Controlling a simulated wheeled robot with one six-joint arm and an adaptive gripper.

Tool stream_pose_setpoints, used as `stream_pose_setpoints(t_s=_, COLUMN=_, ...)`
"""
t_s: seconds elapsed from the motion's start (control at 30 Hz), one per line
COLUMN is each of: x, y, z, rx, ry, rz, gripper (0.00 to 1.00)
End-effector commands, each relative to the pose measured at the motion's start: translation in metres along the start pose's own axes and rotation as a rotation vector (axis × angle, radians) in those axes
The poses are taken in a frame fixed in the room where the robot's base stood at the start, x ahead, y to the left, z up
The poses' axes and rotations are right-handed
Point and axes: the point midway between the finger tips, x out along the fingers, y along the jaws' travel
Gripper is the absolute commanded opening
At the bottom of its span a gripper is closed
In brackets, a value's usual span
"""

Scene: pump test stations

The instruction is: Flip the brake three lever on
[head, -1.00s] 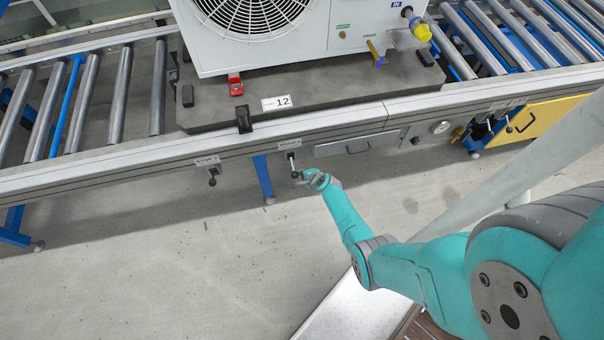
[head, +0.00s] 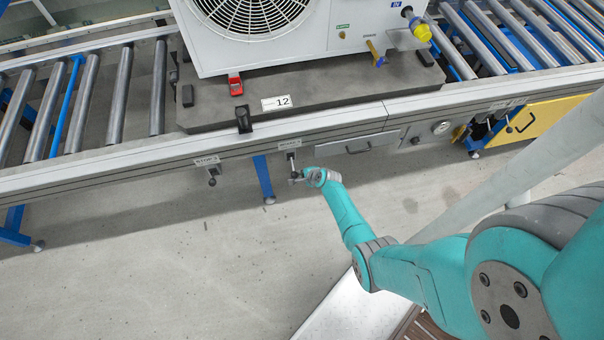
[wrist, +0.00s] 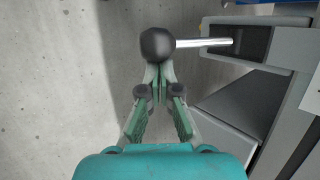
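The brake three lever (head: 292,164) is a thin metal rod with a black ball knob, in a switch housing under a small label (head: 289,144) on the conveyor's front rail. In the wrist view its black ball knob (wrist: 157,44) is large, and the rod runs right into the dark slot of the housing. My gripper (head: 298,177) is at the knob. In the wrist view my gripper (wrist: 158,78) has its fingertips together right at the knob's lower edge, with no clear gap between them. Whether they touch the knob is hard to tell.
A similar stop lever (head: 212,178) hangs to the left on the same rail. A drawer-like panel (head: 357,143) and a gauge (head: 441,127) lie to the right. A white unit (head: 330,30) stands on the conveyor above. The floor in front is open.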

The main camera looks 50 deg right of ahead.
Motion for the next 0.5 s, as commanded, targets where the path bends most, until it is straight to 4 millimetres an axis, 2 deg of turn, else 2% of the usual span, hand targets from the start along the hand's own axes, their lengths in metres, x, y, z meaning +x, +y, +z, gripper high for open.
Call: stream_pose_setpoints(t_s=0.5, x=-0.0064, y=-0.0036, z=0.0029, rx=0.020, ry=-0.002, rz=0.080, gripper=0.00)
